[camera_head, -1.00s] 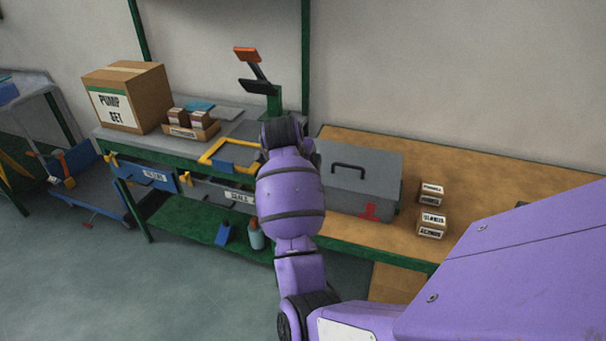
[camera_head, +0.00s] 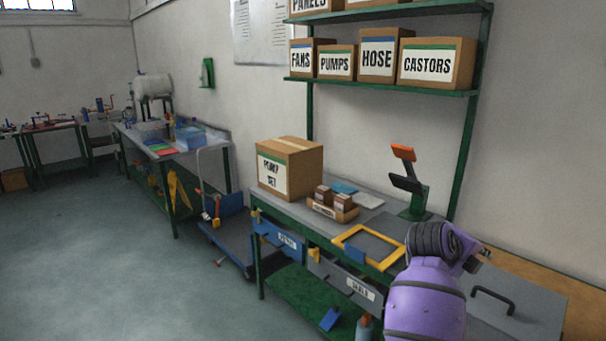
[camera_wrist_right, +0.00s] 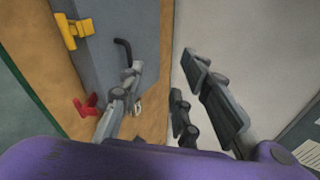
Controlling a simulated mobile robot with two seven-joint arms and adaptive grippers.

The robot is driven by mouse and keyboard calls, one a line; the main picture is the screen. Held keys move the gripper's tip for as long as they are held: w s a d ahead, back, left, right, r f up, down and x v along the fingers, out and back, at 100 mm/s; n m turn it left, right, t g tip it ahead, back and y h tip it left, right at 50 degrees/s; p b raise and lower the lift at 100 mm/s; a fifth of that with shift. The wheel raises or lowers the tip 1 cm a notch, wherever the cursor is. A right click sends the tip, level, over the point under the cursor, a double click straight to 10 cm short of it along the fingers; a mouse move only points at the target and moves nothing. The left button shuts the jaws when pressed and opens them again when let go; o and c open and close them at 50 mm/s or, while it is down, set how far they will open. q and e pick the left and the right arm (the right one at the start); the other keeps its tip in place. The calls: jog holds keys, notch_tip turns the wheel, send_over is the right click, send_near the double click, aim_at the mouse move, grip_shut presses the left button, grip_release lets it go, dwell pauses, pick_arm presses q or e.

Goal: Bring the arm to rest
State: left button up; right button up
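My right arm, purple with dark bands, shows at the lower right of the head view. My right gripper (camera_head: 478,258) is mostly hidden behind its wrist there, over the workbench near the grey toolbox (camera_head: 520,318). In the right wrist view the two grey fingers of this gripper (camera_wrist_right: 162,85) are spread apart with nothing between them. The toolbox (camera_wrist_right: 98,45) with its black handle, yellow latch and red latch lies to the left in that view, beyond the fingers. My left gripper is in neither view.
The bench holds a yellow frame (camera_head: 372,250), a small parts tray (camera_head: 335,212), a cardboard box (camera_head: 290,168) and a green stand with an orange top (camera_head: 412,185). A shelf (camera_head: 385,88) of labelled boxes hangs above. A blue cart (camera_head: 228,235) stands left; the floor further left is clear.

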notch_tip(320, 180, up, 15)
jog(key=s+n+t+h, duration=0.1)
jog(key=n+t+h, duration=0.1)
jog(key=t+h, duration=0.45)
jog(key=a+f+n+t+y, duration=0.55)
jog(key=a+n, duration=0.25)
jog(key=n, duration=0.2)
jog(key=a+f+n+t+y, duration=0.4)
jog(key=a+n+y, duration=0.3)
jog(key=a+n, duration=0.25)
jog(key=s+a+f+n+g+y, duration=0.2)
jog(key=s+f+n+g, duration=0.15)
jog(key=f, duration=0.55)
jog(key=s+a+f+n+g+y, duration=0.15)
jog(key=s+f, duration=0.35)
jog(key=f, duration=0.5)
jog(key=s+a+f+n+g+y, duration=0.25)
jog(key=s+f+n, duration=0.2)
jog(key=f, duration=0.45)
jog(key=s+f+g+h, duration=0.1)
jog(key=s+f+g, duration=0.2)
jog(key=s+f, duration=0.4)
jog(key=s+f+g, duration=0.3)
jog(key=s+f, duration=0.5)
jog(key=s, duration=0.8)
jog(key=shift+d+h, duration=0.35)
jog(key=shift+h, duration=0.05)
